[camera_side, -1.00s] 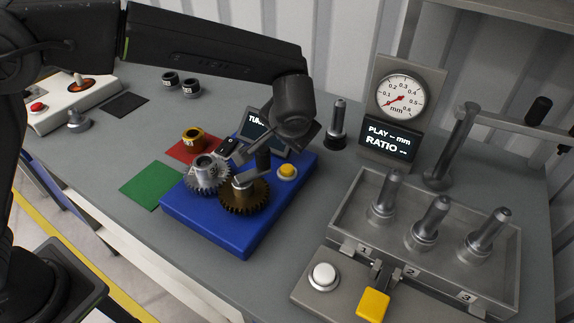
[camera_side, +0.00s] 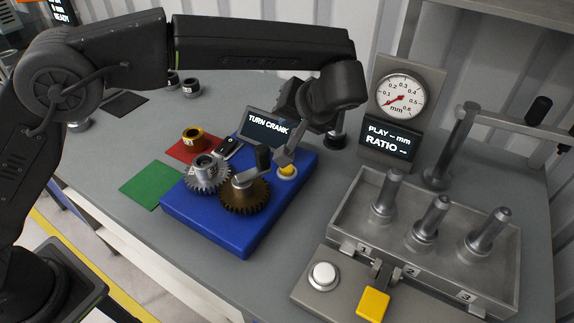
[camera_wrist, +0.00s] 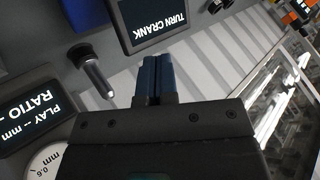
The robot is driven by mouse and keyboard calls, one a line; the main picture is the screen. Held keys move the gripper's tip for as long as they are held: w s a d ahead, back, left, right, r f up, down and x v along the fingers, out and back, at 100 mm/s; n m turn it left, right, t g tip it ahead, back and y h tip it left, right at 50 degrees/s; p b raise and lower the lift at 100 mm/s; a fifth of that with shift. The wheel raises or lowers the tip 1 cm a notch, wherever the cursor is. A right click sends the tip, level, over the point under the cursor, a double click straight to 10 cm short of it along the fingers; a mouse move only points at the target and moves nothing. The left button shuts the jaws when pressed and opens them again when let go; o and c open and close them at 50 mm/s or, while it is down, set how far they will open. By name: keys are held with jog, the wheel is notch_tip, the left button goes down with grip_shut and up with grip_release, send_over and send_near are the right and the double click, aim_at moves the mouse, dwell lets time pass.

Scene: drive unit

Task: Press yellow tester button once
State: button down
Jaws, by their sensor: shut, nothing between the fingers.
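The blue tester (camera_side: 222,228) stands on the bench with a silver gear (camera_side: 207,177), a brown gear (camera_side: 246,197) and a crank on it. Its yellow button (camera_side: 287,171) is at the right rear corner, partly covered by my fingertips. My gripper (camera_side: 284,161) is shut and empty, tilted down with its tips at the button; whether they touch it or hover just above, I cannot tell. The tester's screen (camera_side: 268,128) reads TURN CRANK and also shows in the wrist view (camera_wrist: 165,18). The shut fingers (camera_wrist: 154,72) show there; the button does not.
A dial gauge with a display (camera_side: 388,140) reading PLAY and RATIO stands at the back right. A grey tray (camera_side: 345,222) with several metal pins is at right, with a white button (camera_side: 323,275) and a yellow lever (camera_side: 373,303) in front. Green (camera_side: 150,184) and red mats lie left.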

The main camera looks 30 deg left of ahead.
jog(key=shift+f, duration=4.4)
jog(key=shift+f, duration=0.1)
jog(key=shift+f, duration=0.3)
jog(key=shift+f, duration=0.3)
jog(key=shift+s+f, duration=0.1)
jog(key=shift+f, duration=0.55)
jog(key=shift+r, duration=1.05)
jog(key=shift+r, duration=2.5)
